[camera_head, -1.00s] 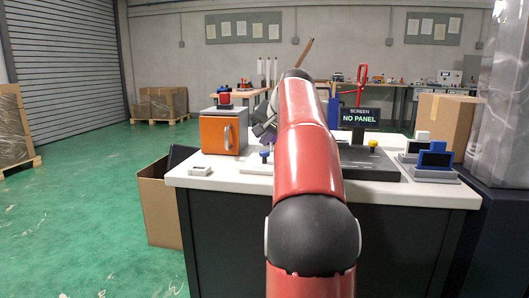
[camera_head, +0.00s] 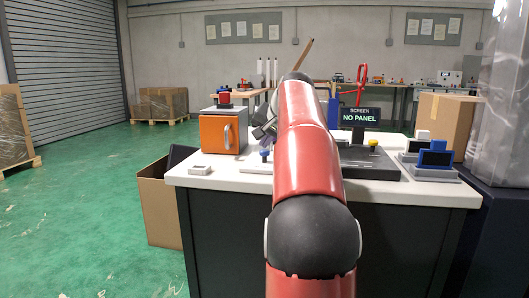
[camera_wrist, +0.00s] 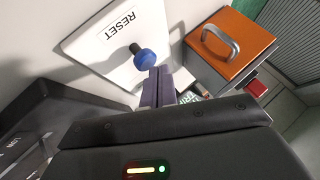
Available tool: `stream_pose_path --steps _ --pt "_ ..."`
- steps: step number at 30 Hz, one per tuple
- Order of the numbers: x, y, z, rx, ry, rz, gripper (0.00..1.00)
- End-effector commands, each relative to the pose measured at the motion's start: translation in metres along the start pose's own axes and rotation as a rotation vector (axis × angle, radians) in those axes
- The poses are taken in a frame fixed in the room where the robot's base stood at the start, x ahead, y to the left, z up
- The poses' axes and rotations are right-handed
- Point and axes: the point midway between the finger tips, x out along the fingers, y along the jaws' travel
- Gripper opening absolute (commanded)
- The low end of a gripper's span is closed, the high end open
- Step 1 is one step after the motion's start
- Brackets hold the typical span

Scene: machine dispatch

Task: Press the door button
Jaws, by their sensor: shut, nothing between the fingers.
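No button labelled as the door button can be read in these views. A blue round-topped knob (camera_wrist: 146,60) stands on a white plate marked RESET (camera_wrist: 108,42); the knob also shows in the head view (camera_head: 264,155). My gripper (camera_wrist: 157,76) is shut and empty, its purple fingers right beside the knob in the wrist view; I cannot tell whether they touch. The orange-doored cabinet (camera_head: 219,134) stands to the left on the table, and its door with a grey handle shows in the wrist view (camera_wrist: 231,45). My arm hides part of the table.
A small white box (camera_head: 200,169) lies at the table's front left. A screen reading NO PANEL (camera_head: 359,117) and a dark unit with a yellow knob (camera_head: 372,146) stand right of my arm. Blue-and-grey devices (camera_head: 435,160) and a cardboard box (camera_head: 446,122) are farther right.

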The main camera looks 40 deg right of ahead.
Motion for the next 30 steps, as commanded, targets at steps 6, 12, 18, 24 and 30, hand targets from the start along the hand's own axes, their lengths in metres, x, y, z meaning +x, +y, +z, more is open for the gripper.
stream_pose_path --steps 6,12,18,24,30 --pt "-0.0001 -0.0001 -0.0002 0.0 0.001 0.0 0.0" --pt "0.0012 0.0009 0.0008 0.0 0.001 0.0 0.0" --pt "0.0029 0.0021 0.002 0.0 0.001 0.0 0.0" --pt "0.0046 0.0033 0.0032 0.0 0.001 0.0 0.0" --pt "0.0064 0.0046 0.0045 0.0 0.0 0.0 0.0"
